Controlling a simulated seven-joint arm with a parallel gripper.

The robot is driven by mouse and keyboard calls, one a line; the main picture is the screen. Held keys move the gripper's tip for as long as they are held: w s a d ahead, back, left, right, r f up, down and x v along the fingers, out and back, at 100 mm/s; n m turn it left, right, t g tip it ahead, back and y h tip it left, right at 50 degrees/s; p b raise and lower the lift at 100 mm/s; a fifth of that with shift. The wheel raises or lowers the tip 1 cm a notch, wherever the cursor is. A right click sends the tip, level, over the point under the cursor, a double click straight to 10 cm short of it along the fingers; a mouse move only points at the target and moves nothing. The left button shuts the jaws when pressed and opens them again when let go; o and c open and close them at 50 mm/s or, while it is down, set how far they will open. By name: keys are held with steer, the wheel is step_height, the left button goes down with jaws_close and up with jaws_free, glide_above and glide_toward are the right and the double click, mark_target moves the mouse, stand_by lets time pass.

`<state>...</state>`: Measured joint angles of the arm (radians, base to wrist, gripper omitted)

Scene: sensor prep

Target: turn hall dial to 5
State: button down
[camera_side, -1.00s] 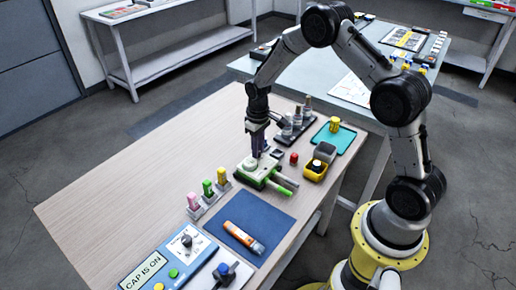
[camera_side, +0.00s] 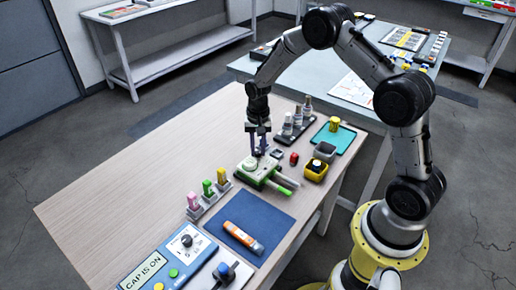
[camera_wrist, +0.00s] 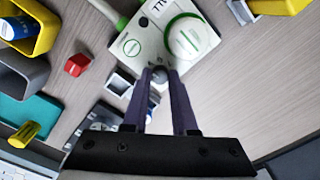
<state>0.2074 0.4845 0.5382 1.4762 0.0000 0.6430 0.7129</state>
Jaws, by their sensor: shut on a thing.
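My gripper (camera_side: 258,150) points down over the far end of a white and green device (camera_side: 251,168). In the wrist view its two purple fingers (camera_wrist: 159,78) are shut on a small grey round knob beside the device's white body (camera_wrist: 140,42). The knob's base and any scale around it are hidden, so I cannot read its setting. A dark dial (camera_side: 187,240) stands on a white plate on the blue panel at the lower left, away from my gripper. I cannot tell from any label which is the hall dial.
Pink, green and yellow blocks (camera_side: 207,188) stand in grey holders left of the device. An orange pen-like tube (camera_side: 243,238) lies on a blue mat (camera_side: 265,219). The table's left is clear.

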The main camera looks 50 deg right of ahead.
mark_target(257, 152)
steer(key=shift+m, duration=1.1)
steer(key=c, duration=0.7)
jaws_free()
step_height(257, 152, up, 14)
steer(key=shift+f, duration=0.1)
steer(key=shift+a, duration=0.1)
